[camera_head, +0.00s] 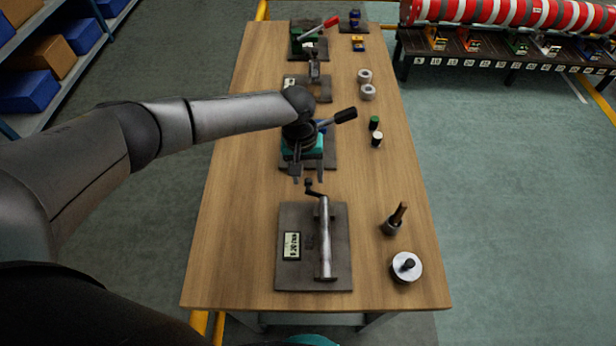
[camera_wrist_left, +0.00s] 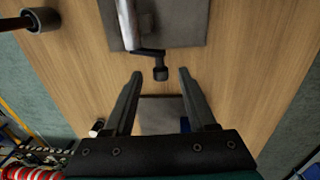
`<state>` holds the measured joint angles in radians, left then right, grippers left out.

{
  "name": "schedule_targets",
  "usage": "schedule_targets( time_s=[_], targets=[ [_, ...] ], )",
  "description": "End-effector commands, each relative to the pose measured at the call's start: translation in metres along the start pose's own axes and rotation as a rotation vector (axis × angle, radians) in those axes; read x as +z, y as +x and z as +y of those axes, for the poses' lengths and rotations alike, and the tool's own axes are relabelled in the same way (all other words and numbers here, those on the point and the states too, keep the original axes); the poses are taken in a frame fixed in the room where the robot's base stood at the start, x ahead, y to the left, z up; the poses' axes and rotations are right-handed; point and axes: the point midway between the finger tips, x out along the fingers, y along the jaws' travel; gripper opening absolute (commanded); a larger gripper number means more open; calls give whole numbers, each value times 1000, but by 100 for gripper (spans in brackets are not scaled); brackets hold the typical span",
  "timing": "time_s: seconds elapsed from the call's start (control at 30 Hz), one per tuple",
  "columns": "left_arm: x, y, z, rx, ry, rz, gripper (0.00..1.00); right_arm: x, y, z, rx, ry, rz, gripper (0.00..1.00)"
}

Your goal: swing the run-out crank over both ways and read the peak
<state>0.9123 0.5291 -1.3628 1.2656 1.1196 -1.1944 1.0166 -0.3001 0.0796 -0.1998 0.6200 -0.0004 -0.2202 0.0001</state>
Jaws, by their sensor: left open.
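The run-out fixture is a grey plate (camera_head: 265,262) near the front of the table. A bright metal shaft (camera_head: 325,245) lies on it, and a display (camera_head: 292,246) on its left appears to read 0.20 mm, though the digits are small. The crank (camera_head: 318,192) is at the shaft's far end, its dark knob (camera_head: 308,183) pointing left. My left gripper (camera_head: 308,178) is open and empty above the table at the crank's far side. In the left wrist view the knob (camera_wrist_left: 160,73) shows between the open fingertips; contact cannot be told. My right gripper is not in view.
A fixture with a black-handled lever (camera_head: 345,115) stands just beyond my gripper. A pin in a collar (camera_head: 393,220) and a round metal disc (camera_head: 406,267) stand to the right. Green and white cylinders (camera_head: 376,138) stand farther back. The table's left strip is clear.

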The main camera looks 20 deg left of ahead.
Motion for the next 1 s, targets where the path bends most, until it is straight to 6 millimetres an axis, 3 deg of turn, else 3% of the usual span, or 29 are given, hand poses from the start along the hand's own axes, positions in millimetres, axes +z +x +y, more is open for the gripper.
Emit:
schedule_targets(
  time_s=[0.13, 0.47, 0.9, 1.0],
  targets=[
    [0, 10, 0, 0, 1, 0, 57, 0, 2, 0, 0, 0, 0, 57],
    [0, 12, 0, 0, 1, 0, 56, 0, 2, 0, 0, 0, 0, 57],
    [0, 11, 0, 1, 1, 0, 6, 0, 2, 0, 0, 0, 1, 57],
    [0, 11, 1, 2, 1, 1, 0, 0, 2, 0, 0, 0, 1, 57]
  ],
)
